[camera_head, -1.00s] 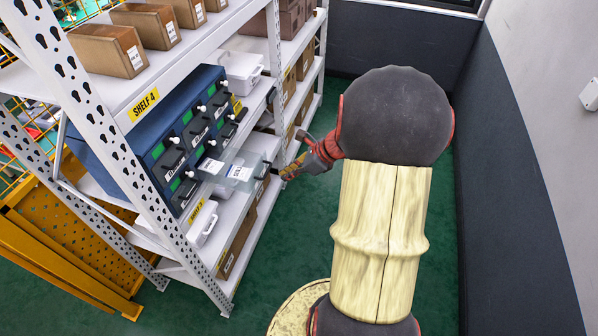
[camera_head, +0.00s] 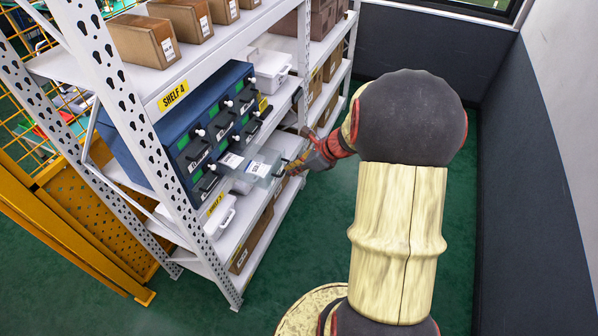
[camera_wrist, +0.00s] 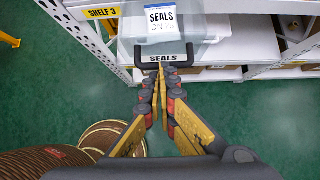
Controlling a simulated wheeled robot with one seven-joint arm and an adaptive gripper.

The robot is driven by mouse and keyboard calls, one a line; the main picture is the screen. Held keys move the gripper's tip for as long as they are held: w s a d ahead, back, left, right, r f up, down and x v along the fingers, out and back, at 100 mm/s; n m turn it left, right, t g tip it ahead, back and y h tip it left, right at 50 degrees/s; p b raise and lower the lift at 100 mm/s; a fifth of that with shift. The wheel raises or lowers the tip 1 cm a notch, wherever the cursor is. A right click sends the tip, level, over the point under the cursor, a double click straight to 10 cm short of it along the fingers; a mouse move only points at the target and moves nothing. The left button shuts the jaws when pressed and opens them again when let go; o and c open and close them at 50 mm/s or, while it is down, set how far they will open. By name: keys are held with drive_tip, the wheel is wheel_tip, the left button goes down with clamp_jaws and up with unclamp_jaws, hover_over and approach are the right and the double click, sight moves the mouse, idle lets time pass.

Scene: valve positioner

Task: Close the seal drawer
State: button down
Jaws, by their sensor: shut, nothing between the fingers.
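The seal drawer (camera_head: 258,166) is a clear drawer that sticks out of the blue drawer cabinet (camera_head: 182,118) on the shelf. My gripper (camera_wrist: 162,72) is shut and empty. Its fingertips are at the middle of the handle; I cannot tell whether they touch it. In the head view my gripper (camera_head: 300,164) is at the drawer's front, partly hidden by my arm.
White shelf uprights (camera_head: 140,125) stand left of the cabinet. Cardboard boxes (camera_head: 145,40) line the shelf above. A white bin (camera_head: 270,68) sits behind the cabinet. A yellow mesh frame (camera_head: 90,225) is at the left. A dark wall (camera_head: 520,180) closes the right side; green floor lies between.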

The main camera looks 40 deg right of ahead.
drive_tip(key=w+a+p, duration=0.1)
drive_tip(key=w+a, duration=0.1)
drive_tip(key=w, duration=0.3)
drive_tip(key=w+a, duration=0.2)
drive_tip(key=w, duration=0.3)
drive_tip(key=w+a+p, duration=0.1)
drive_tip(key=w+a, duration=0.1)
drive_tip(key=w, duration=0.4)
drive_tip(key=shift+a+p, duration=0.3)
drive_tip(key=shift+p, duration=0.05)
